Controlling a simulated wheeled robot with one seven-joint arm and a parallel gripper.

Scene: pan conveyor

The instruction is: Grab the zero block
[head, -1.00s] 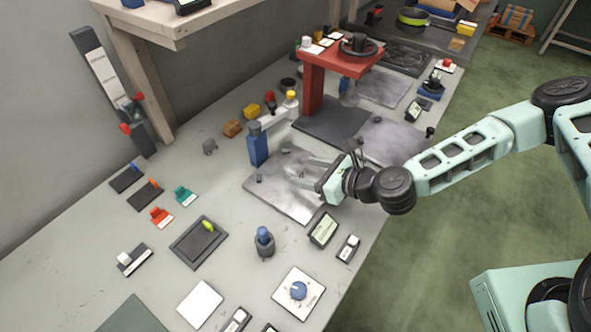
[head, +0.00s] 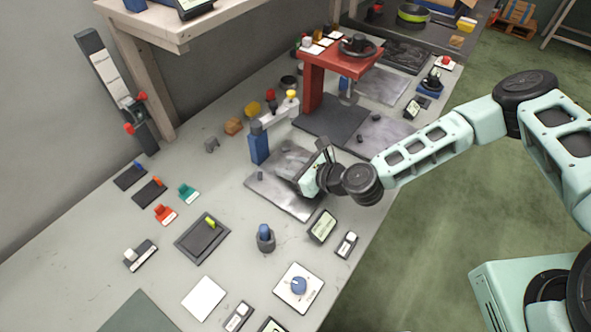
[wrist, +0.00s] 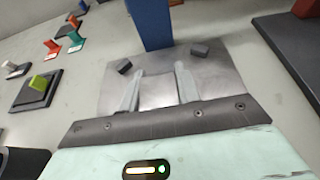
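I cannot read a zero on any block, so I cannot tell which one is the zero block. Two small dark grey blocks lie on the grey metal plate (wrist: 225,80) in the wrist view: a left block (wrist: 124,67) near the left fingertip and a right block (wrist: 199,50) beyond the right fingertip. The left block also shows in the head view (head: 260,176), near the plate's left edge. My gripper (wrist: 160,69) is open over the plate, with nothing between its fingers. In the head view my gripper (head: 295,168) is partly hidden by its own housing.
A blue post (head: 259,146) stands at the plate's far edge, close ahead of the fingers. A red press stand (head: 312,90) rises farther back. A blue knob in a cup (head: 264,235) and a small display (head: 323,226) stand in front of the plate.

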